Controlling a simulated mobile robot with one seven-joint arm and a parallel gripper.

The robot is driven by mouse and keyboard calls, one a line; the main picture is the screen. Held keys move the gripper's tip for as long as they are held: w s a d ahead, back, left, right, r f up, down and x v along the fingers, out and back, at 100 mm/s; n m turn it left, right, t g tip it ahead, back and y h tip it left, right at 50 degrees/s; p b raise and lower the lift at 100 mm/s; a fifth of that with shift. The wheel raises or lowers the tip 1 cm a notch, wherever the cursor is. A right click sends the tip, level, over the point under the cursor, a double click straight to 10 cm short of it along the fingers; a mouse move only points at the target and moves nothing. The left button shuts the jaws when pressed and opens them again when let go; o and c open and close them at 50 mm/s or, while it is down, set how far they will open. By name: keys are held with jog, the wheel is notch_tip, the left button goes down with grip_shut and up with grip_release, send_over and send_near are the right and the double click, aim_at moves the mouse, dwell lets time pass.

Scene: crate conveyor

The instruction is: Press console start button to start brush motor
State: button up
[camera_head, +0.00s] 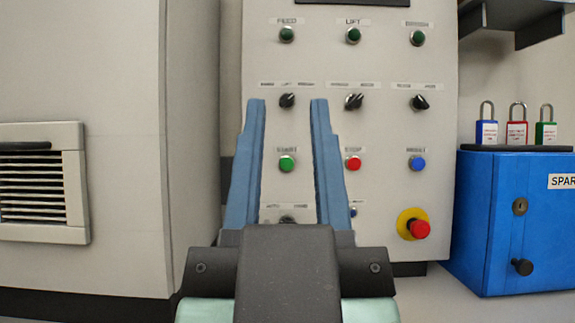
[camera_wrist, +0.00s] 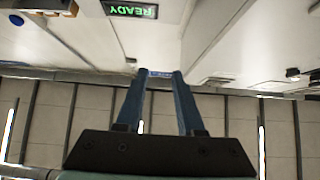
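The console (camera_head: 385,125) is a pale upright panel in the head view. Its green start button (camera_head: 287,164), under a START label, shows between my two blue fingers. My gripper (camera_head: 288,101) is open and empty, fingers pointing up in the picture; whether it touches the panel cannot be told. The red stop button (camera_head: 353,163) is just right of the right finger, and the blue reset button (camera_head: 416,163) is farther right. In the wrist view my gripper (camera_wrist: 160,72) is also open with nothing between the fingers; the start button cannot be made out there.
Black selector knobs (camera_head: 354,101) and green lamps (camera_head: 353,35) sit above the buttons. A red emergency stop (camera_head: 419,229) on yellow is lower right. A blue cabinet (camera_head: 481,215) with padlocks (camera_head: 516,127) stands right. A green READY display (camera_wrist: 130,10) appears upside down in the wrist view.

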grip_shut()
dwell(1.5)
